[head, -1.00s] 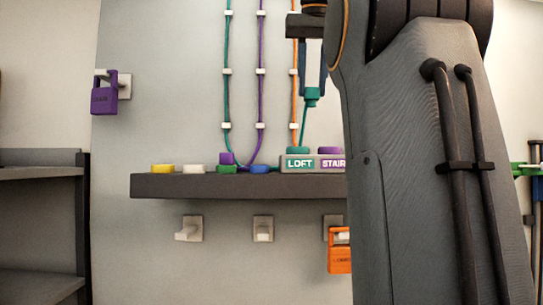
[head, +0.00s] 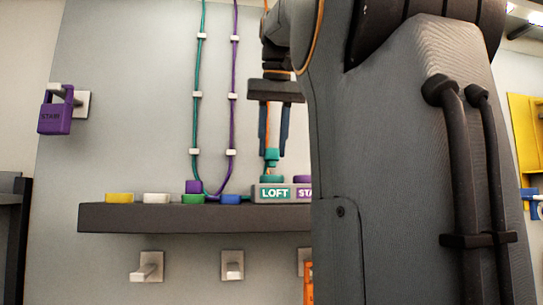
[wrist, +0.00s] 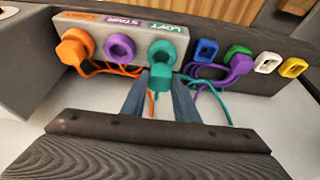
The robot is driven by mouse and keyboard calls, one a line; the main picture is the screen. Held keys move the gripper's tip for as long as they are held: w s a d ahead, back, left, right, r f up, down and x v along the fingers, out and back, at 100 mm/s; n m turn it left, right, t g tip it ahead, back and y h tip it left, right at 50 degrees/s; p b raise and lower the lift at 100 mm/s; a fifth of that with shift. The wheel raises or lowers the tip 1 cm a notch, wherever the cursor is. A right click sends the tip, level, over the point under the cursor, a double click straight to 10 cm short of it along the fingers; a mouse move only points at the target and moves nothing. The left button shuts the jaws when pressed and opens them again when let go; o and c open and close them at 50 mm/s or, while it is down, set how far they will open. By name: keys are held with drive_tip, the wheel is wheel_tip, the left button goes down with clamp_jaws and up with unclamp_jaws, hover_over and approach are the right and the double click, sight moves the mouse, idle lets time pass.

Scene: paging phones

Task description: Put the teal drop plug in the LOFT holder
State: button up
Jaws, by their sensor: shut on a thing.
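The teal drop plug (head: 271,155) is upright between the fingertips of my gripper (head: 273,148), which is shut on it. The LOFT holder (head: 272,193) is a grey block section with a teal ring on top, at the right of the shelf. The plug is just above that ring, with a small gap in the head view. In the wrist view the plug (wrist: 160,79) shows between my finger ends, close to the teal LOFT ring (wrist: 163,50). The plug partly overlaps the ring's near side there, so exact alignment is unclear.
The STAIR ring (wrist: 119,48) beside it is empty; an orange plug (wrist: 75,48) sits in the end holder. A purple plug (head: 193,187) stands on the green socket (head: 193,199). Blue, white and yellow sockets share the shelf (head: 150,218). A purple padlock (head: 55,115) hangs left.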

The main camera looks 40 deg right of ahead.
sight(273, 149)
drive_tip(key=shift+f, duration=1.3)
drive_tip(key=shift+f, duration=0.3)
drive_tip(key=o, duration=1.1)
drive_tip(key=shift+c, duration=0.2)
drive_tip(key=shift+r, duration=0.55)
drive_tip(key=v, duration=1.1)
drive_tip(key=shift+s+r, duration=0.15)
drive_tip(key=shift+r, duration=0.05)
drive_tip(key=shift+a, duration=0.15)
